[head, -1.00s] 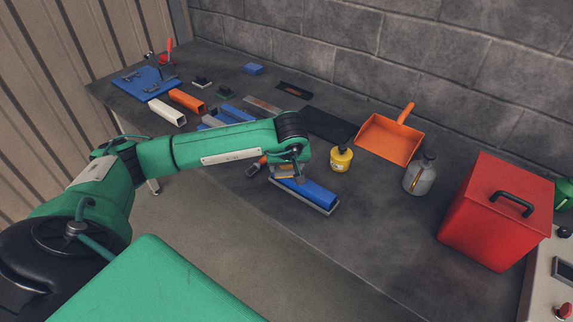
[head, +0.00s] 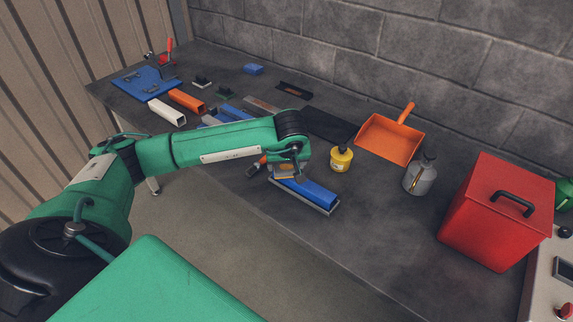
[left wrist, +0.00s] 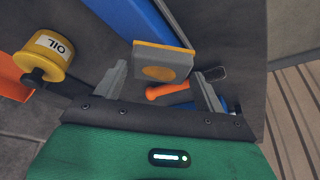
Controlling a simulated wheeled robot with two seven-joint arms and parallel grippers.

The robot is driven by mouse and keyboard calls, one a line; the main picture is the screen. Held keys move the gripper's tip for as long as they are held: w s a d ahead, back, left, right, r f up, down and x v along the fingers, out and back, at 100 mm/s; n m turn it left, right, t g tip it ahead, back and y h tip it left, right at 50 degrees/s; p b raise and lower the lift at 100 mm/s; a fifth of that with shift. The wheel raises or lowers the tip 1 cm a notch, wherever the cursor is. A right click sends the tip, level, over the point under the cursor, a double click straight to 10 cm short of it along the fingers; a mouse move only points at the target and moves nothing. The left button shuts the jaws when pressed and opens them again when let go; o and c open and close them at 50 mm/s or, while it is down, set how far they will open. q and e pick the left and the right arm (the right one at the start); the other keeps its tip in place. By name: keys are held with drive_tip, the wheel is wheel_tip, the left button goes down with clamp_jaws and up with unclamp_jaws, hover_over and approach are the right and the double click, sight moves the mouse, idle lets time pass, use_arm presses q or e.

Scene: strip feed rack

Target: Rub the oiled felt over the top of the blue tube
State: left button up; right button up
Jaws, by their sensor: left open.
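The blue tube (head: 308,190) lies in a grey holder on the bench, its near right end clear. It also shows in the left wrist view (left wrist: 142,20). A grey block with a yellow-orange edge and an orange oval (left wrist: 162,63), which looks like the oiled felt, sits at the tube's other end. I cannot tell whether it touches the tube. My left gripper (left wrist: 160,85) is open, with the block between or just beyond its spread fingers. In the head view the left gripper (head: 287,170) is over the tube's far left end and partly hides the block.
A yellow oil pot (head: 341,159) stands just right of the tube. An orange-handled tool (left wrist: 165,91) lies close to the gripper.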

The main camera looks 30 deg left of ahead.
use_arm(q)
drive_tip(key=shift+c, duration=0.2)
drive_tip(key=c, duration=0.6)
drive_tip(key=shift+c, duration=0.2)
